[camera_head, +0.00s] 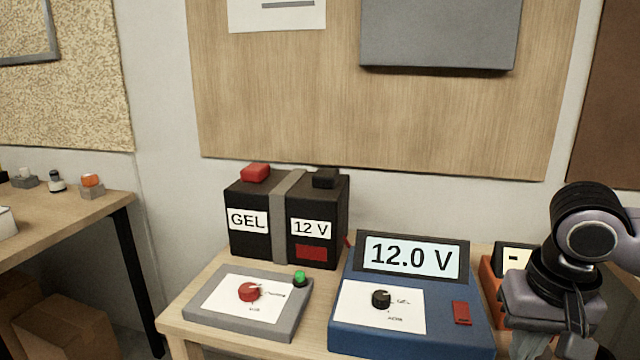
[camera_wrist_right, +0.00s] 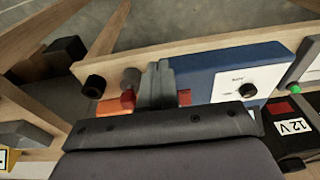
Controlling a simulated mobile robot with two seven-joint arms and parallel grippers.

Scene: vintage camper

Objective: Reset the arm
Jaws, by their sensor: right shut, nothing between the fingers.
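My right arm comes in from the right edge of the head view. Its gripper (camera_head: 545,345) points down at the lower right, in front of the blue charger-like unit's right side and an orange device. In the right wrist view the gripper's fingers (camera_wrist_right: 157,82) are together with nothing between them. They overlap the blue unit and the orange device in the picture; I cannot tell the gap to them. My left gripper is not in view.
The blue unit (camera_head: 345,335) displays 12.0 V. A black GEL battery (camera_head: 260,243) stands behind a grey box (camera_head: 205,318) with a red knob and green button. The orange device (camera_head: 490,285) is partly hidden by my arm. Another table (camera_head: 65,222) stands left, across a gap.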

